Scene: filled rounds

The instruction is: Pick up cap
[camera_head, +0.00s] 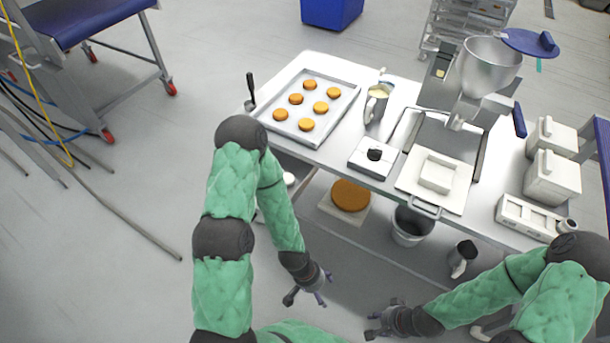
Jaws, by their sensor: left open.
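No thing is plainly marked as the cap. A small black knob-like piece (375,154) sits on a square white pad (362,166) at the table's front edge. I cannot tell whether it is the cap. A square white lid-like piece (437,176) lies to its right, on the table. My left gripper (306,299) is open and empty, low in front of the table, below the tabletop pieces in the picture. My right gripper (371,326) looks open and empty, to the right of the left one and also away from the table.
On the white table stand a tray (287,89) of several orange-brown rounds, a metal jug (376,106), a machine with a steel bowl (488,68) and white canisters (551,178). A bucket (408,226) and a large brown round (350,195) are below.

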